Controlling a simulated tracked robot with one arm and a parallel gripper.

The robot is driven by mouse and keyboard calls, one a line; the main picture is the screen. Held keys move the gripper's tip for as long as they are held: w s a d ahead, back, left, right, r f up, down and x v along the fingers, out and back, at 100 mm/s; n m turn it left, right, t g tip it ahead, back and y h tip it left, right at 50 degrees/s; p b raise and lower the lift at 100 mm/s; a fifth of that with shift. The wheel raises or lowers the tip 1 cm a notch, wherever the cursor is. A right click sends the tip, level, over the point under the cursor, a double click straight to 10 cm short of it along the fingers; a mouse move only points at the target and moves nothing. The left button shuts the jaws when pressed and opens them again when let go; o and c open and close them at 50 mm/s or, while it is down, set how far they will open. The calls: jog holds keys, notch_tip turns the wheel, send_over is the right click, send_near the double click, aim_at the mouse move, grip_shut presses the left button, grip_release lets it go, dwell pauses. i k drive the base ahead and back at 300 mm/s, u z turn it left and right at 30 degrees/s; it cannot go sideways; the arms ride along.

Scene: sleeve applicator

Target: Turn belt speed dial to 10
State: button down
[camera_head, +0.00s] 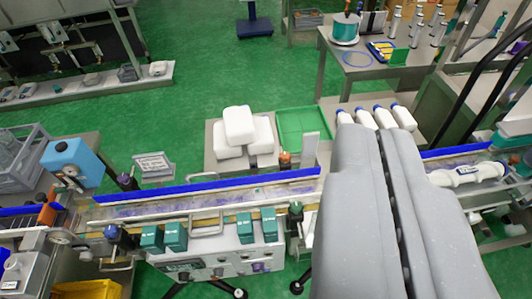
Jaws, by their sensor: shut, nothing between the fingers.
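A light grey control panel (228,262) is on the near side of the conveyor, at the lower middle. It carries a dark display (180,266) and several small knobs or buttons (218,272). I cannot tell which one is the belt speed dial, and no markings or setting are readable. My grey gripper (377,137) fills the lower right of the view, to the right of the panel. Its two fingers are shut with nothing held, and it appears apart from the panel. It hides part of the conveyor.
The conveyor (205,198) with blue rails crosses the view. Green boxes (175,236) stand along its near edge above the panel. White containers (238,125) and a green tray (302,132) sit behind it. A yellow bin (88,289) is lower left. Open green floor lies beyond.

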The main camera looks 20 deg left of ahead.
aim_at(184, 277)
jog(key=u, duration=0.55)
jog(key=k, duration=1)
jog(key=u, duration=0.1)
